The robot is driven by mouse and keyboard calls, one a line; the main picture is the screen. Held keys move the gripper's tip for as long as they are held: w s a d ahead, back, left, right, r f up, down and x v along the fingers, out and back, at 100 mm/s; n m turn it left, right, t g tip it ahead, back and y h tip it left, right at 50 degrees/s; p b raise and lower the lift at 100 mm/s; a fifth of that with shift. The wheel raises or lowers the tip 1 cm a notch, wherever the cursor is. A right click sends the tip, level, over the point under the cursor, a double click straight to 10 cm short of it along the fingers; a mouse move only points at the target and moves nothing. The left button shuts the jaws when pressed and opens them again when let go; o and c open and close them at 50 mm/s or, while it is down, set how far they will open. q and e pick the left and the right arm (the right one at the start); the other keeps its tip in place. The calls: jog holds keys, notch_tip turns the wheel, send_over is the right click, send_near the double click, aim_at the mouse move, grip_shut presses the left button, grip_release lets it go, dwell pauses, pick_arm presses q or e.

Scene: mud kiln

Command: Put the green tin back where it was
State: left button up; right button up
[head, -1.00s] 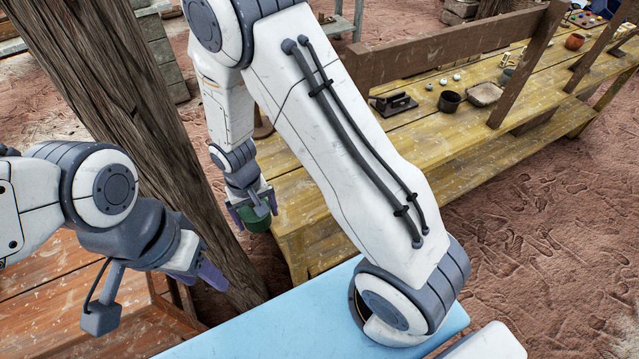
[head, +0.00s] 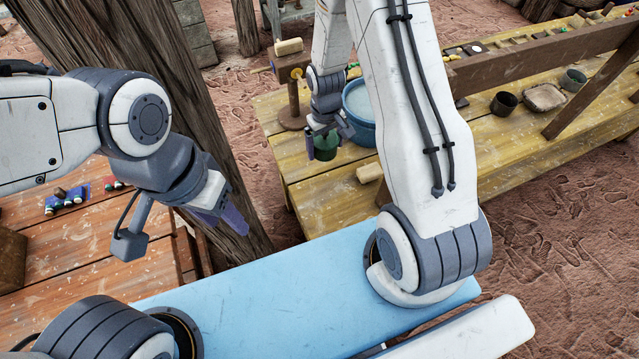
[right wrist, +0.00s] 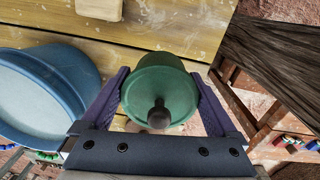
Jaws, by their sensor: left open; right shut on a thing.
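The green tin (head: 326,146) is a small round tin, held by my right gripper (head: 328,138) at the left end of the yellow wooden table. In the right wrist view the green tin (right wrist: 160,88) shows its lid with a dark round knob, between the two purple fingers of my right gripper (right wrist: 160,95). It looks to be above the table top; its underside is hidden, so the gap cannot be told. My left gripper (head: 228,215) is open and empty, beside the wooden post on the left.
A blue bucket (head: 362,105) stands close beside the tin; it also shows in the right wrist view (right wrist: 75,75). A wooden stand (head: 293,100) and a pale block (head: 369,172) are near on the yellow table (head: 440,150). A thick post (head: 150,60) stands left.

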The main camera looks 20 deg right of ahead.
jog(key=d+p, duration=0.1)
jog(key=d, duration=0.6)
jog(key=b, duration=0.4)
send_over(322, 192)
jog(key=d, duration=0.1)
jog(key=shift+n, duration=0.4)
jog(key=f, duration=0.7)
jog(key=shift+w, duration=0.3)
jog(key=shift+s+a+b, duration=0.3)
jog(key=shift+a+b, duration=0.15)
jog(key=shift+b, duration=0.15)
jog(key=shift+f+b, duration=1.65)
jog(key=shift+f, duration=0.3)
jog(key=shift+f, duration=0.1)
